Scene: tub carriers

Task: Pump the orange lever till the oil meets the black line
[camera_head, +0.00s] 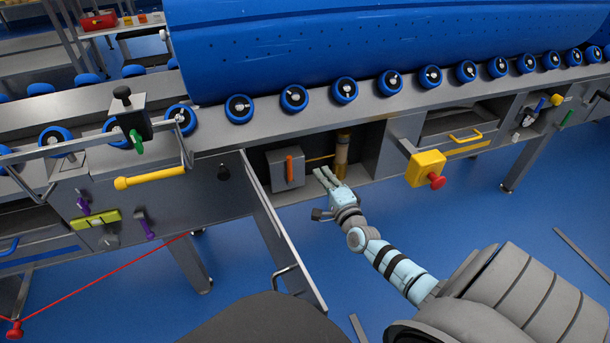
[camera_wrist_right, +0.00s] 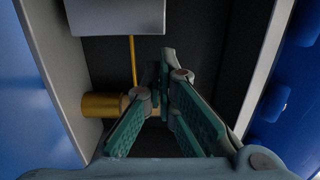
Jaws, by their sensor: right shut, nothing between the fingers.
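The orange lever (camera_head: 289,166) stands nearly upright on the front of a grey pump box (camera_head: 277,176) inside an open compartment. A thin yellow pipe runs from the box to an amber cylinder (camera_head: 341,155) at its right. I cannot make out the black line or the oil level. My right gripper (camera_head: 322,174) is shut and empty at the compartment mouth, right of the lever and apart from it, just below the cylinder. The right wrist view shows the grey box (camera_wrist_right: 115,16), the amber cylinder (camera_wrist_right: 100,105) and the converging fingers, but not the lever. My left gripper is not in view.
The compartment's door (camera_head: 282,235) hangs open on the left, reaching toward me. A yellow box with a red button (camera_head: 427,169) juts out at right. A yellow handle (camera_head: 150,178) sticks out further left. A roller rail with a large blue tub (camera_head: 380,45) runs above.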

